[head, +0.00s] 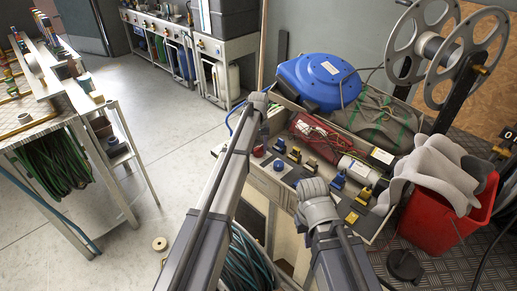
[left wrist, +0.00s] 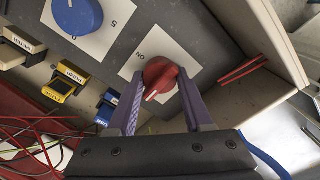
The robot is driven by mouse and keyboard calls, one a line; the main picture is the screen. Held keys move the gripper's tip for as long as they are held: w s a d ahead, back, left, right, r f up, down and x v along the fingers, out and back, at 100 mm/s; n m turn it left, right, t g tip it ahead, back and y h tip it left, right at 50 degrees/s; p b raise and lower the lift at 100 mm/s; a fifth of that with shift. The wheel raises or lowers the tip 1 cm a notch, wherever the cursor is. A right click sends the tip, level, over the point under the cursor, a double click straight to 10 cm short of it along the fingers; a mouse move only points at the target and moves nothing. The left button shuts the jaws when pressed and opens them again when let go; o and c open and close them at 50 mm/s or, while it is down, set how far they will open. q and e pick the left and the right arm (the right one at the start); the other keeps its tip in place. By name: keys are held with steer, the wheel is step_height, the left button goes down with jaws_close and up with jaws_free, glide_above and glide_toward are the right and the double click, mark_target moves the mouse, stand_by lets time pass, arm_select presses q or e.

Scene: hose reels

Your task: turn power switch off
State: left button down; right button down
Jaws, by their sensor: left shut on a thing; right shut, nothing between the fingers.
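The power switch is a red round knob (left wrist: 160,78) on a white plate marked "ON" in the left wrist view. A white line on the knob points to the lower left, away from the "ON" mark. My left gripper (left wrist: 159,84) has its two purple fingers on either side of the knob, shut on it. In the head view a small red knob (head: 258,151) shows at the left of the grey panel (head: 272,182), close to my left arm. My left gripper's fingers are not discernible there. My right arm reaches over the panel's front; its gripper is not seen.
A blue knob (left wrist: 78,13) and yellow and blue plugs (left wrist: 66,83) sit beside the switch. Red cables lie at lower left. In the head view, a blue reel (head: 320,80) is behind the panel and a red bin (head: 445,222) with grey cloth is right.

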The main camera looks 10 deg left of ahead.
mark_target(259, 148)
arm_select(q)
steer(key=shift+c, duration=1.5)
jaws_free()
steer(key=shift+r, duration=0.1)
step_height(259, 148, up, 8)
steer(key=p, duration=0.8)
steer(key=shift+f, duration=0.2)
steer(key=shift+s+d, duration=0.1)
steer(key=shift+s, duration=0.1)
steer(key=s+d+m, duration=0.1)
steer(key=s+d, duration=0.1)
steer(key=s, duration=0.5)
steer(key=s+d+m, duration=0.1)
steer(key=s+d, duration=0.2)
steer(key=s, duration=0.4)
steer(key=s+d+m, duration=0.1)
steer(key=s+d, duration=0.2)
steer(key=s, duration=0.3)
steer(key=shift+s+r+y, duration=0.15)
steer(key=shift+s+y, duration=0.15)
steer(key=shift+s, duration=0.1)
steer(key=s+d+m, duration=0.2)
steer(key=s+m, duration=0.1)
steer(key=s, duration=1.3)
steer(key=shift+y, duration=0.3)
